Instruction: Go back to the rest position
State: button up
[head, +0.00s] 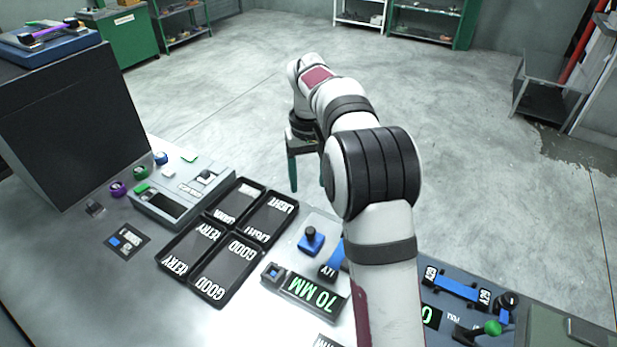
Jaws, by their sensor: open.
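My gripper (307,172) hangs beyond the far side of the workbench, left of my arm's elbow. Its two green-tipped fingers point down and stand apart, with nothing visible between them. The right finger is partly covered by my arm. The arm stretches from the bottom of the head view up and away to the left.
A black tray (191,232) with several labelled compartments lies left of the arm. A "70 MM" display (316,295) and blue-handled fixtures (311,240) sit close to it. A device with a screen (165,204) and a large dark box (75,130) stand left. Open floor lies beyond.

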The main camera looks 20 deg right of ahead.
dwell(0.4)
jog(key=s+a+r+m+y, duration=0.1)
jog(key=s+a+r+m, duration=0.15)
jog(key=s, duration=0.75)
jog(key=s+a+r+m, duration=0.1)
jog(key=s+a+r, duration=0.2)
jog(key=s, duration=0.8)
jog(key=s+a+f+m, duration=0.1)
jog(key=s+f, duration=0.1)
jog(key=s, duration=0.5)
jog(key=s+a+f+m, duration=0.1)
jog(key=s+f, duration=0.2)
jog(key=s, duration=0.4)
jog(key=shift+s+y, duration=0.25)
jog(key=shift+y, duration=0.15)
jog(key=shift+f, duration=0.1)
